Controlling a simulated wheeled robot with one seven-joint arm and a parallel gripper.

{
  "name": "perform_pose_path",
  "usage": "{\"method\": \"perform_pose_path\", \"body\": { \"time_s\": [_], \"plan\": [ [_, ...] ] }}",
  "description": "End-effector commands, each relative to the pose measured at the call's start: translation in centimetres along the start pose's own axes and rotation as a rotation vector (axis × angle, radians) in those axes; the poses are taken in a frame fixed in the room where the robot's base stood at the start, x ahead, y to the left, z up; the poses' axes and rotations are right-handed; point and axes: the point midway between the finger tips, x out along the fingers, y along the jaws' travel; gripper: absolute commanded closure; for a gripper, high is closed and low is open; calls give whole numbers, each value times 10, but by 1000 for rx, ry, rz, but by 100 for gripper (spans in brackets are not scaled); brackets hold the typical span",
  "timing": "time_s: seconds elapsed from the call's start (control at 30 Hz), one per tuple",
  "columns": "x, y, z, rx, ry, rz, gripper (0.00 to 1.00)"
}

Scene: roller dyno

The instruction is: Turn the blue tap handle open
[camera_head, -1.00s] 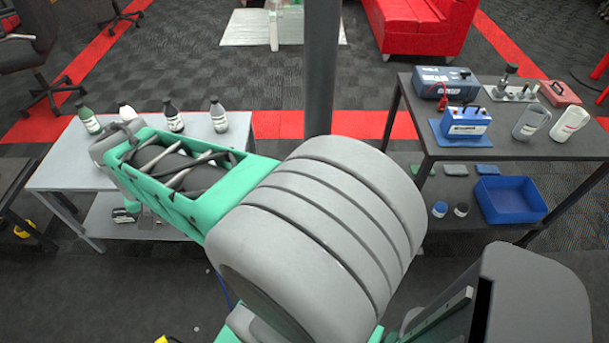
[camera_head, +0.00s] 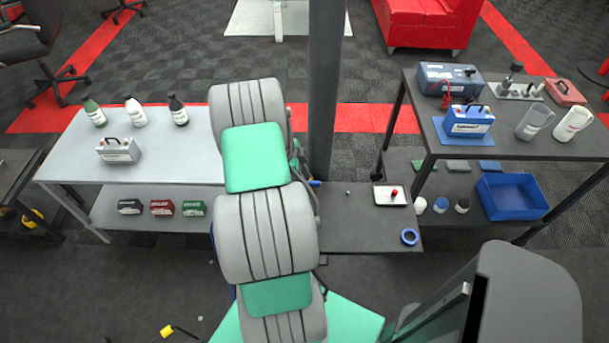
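A small blue piece (camera_head: 314,183) shows at the right edge of my arm, by the grey post and the low dark table. It may be the blue tap handle, but it is too small and too covered to be sure. No tap body can be made out. My green and grey arm rises through the middle of the view and covers what lies behind it. My gripper is not visible, so its distance from the blue piece cannot be told.
A grey post (camera_head: 322,90) stands right behind my arm. A light table (camera_head: 70,160) with bottles is left; a dark bench (camera_head: 540,140) with a blue battery (camera_head: 468,121) is right.

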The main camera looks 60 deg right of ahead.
Motion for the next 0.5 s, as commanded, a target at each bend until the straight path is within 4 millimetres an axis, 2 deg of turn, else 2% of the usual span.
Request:
{"method": "perform_pose_path", "body": {
  "time_s": [0.2,0.5],
  "plan": [
    [-3,5,-2,1,-2,-6,66],
    [-1,2,-1,1,-1,-3,91]
  ]
}}
